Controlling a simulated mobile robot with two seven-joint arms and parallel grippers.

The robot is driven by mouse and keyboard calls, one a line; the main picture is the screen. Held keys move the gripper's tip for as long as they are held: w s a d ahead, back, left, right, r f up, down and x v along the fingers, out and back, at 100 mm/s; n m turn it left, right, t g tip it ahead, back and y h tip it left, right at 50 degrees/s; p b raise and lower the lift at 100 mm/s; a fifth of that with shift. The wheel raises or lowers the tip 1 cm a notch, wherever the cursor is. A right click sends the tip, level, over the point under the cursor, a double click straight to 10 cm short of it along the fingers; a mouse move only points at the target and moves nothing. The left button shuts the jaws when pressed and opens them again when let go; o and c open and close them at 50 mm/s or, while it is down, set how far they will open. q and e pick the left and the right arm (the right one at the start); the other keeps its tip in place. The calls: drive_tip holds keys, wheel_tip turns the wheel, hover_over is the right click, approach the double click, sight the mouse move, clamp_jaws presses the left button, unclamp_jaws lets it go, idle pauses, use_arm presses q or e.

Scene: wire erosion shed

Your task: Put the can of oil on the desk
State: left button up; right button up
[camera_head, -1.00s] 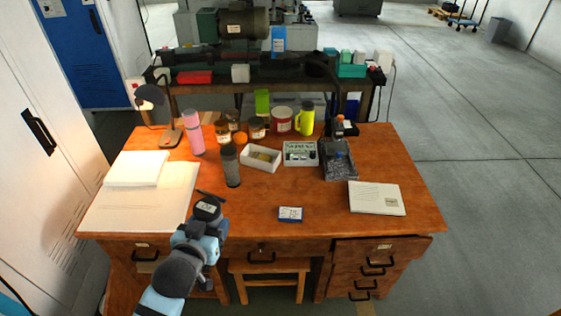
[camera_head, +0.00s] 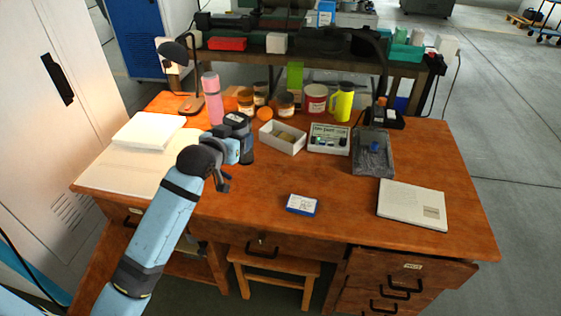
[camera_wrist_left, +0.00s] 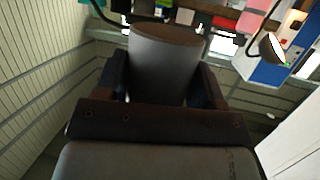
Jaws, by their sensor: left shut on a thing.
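My left gripper (camera_head: 243,136) is over the left part of the wooden desk (camera_head: 255,190), shut on a dark grey can (camera_head: 248,154). I take it for the can of oil, but no label is readable. In the left wrist view the can (camera_wrist_left: 165,65) stands between the two dark fingers. In the head view the gripper hides most of it, and I cannot tell whether its base touches the desk. My right gripper is not in view.
A pink bottle (camera_head: 212,98), lamp (camera_head: 190,104) and papers (camera_head: 148,131) are left. A white box (camera_head: 282,139), yellow flask (camera_head: 343,101), red-and-white can (camera_head: 315,98) and grey tray (camera_head: 373,155) are behind and right. The desk's front middle is clear except a small blue-white box (camera_head: 302,205).

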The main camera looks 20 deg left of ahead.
use_arm(q)
drive_tip(key=shift+w+a+f, duration=0.15)
drive_tip(key=shift+a+f, duration=0.1)
drive_tip(key=shift+f, duration=0.15)
wheel_tip(320, 180, down, 19)
drive_tip(key=b, duration=0.3)
drive_tip(key=shift+f, duration=0.15)
drive_tip(key=o, duration=1.2)
drive_tip(key=shift+c, duration=0.2)
